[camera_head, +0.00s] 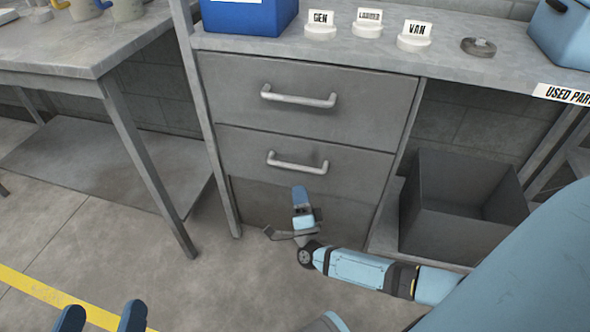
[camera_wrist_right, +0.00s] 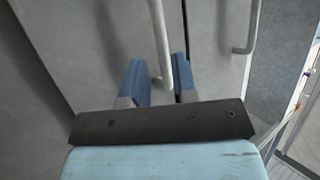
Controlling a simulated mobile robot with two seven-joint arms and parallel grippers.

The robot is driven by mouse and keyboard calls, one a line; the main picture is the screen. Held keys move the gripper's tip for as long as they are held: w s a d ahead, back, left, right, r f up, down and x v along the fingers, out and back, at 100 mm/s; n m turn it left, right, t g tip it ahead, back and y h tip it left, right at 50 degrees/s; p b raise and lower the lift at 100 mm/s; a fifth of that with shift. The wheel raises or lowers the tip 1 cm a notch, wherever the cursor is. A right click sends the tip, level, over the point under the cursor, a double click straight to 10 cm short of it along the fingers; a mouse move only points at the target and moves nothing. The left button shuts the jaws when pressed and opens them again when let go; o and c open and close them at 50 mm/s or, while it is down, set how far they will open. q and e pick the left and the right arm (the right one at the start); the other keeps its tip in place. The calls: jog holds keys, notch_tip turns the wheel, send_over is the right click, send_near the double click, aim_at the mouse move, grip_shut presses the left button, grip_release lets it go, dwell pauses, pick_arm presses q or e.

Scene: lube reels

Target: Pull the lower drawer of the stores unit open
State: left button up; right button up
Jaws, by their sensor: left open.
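The stores unit (camera_head: 208,115) has two grey drawers with bar handles. The lower drawer (camera_head: 245,145) looks shut, its front in line with the upper drawer (camera_head: 370,100). Its handle (camera_head: 297,165) is pale metal. My left gripper (camera_head: 102,318) is open and empty over the floor at lower left.
The upper drawer's handle (camera_head: 298,97) is just above. A dark open bin (camera_head: 455,225) stands right of the drawers. A blue box (camera_head: 248,15) and label stands (camera_head: 367,24) are on the worktop. A side table (camera_head: 60,50) is at left. The floor before the drawers is clear.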

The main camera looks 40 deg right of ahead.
aim_at(295, 165)
pick_arm(q)
jog(key=shift+w+f+m+g+b, duration=0.15)
jog(key=shift+f+m+g+b, duration=0.15)
jog(key=shift+f+g+b, duration=0.55)
pick_arm(e)
jog(key=shift+x, duration=3.9)
pick_arm(q)
jog(key=shift+f+t, duration=0.15)
jog(key=shift+t, duration=0.2)
pick_arm(e)
jog(key=shift+c, duration=0.3)
grip_shut()
